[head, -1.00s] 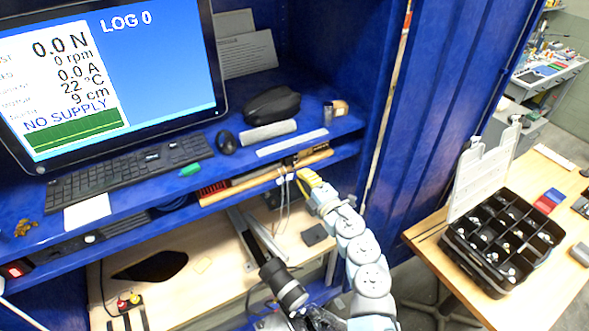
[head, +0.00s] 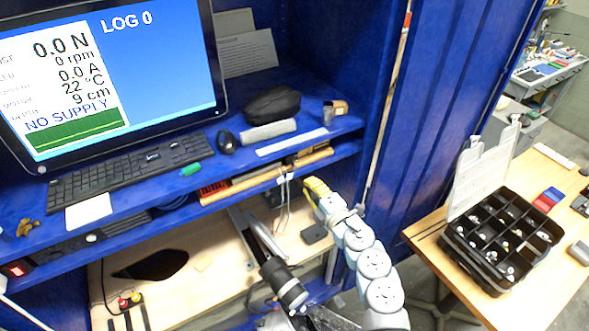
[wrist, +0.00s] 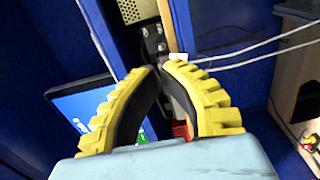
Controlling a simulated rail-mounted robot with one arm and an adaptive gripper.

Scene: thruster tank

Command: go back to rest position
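My gripper (head: 309,184) has yellow ribbed fingers and sits in front of the blue cabinet's lower shelf edge in the head view. In the wrist view, the two curved fingers (wrist: 160,69) arch inward and their tips meet or nearly meet. Nothing shows held between them. My pale blue-grey arm links run down to the bottom of the head view.
The shelf holds a monitor (head: 110,75), keyboard (head: 130,172) and mouse (head: 227,142). Below is a wooden worktop (head: 205,290) with a black cylindrical device (head: 284,284). At right, a table (head: 540,300) carries an open compartment case (head: 500,238). Floor shows between cabinet and table.

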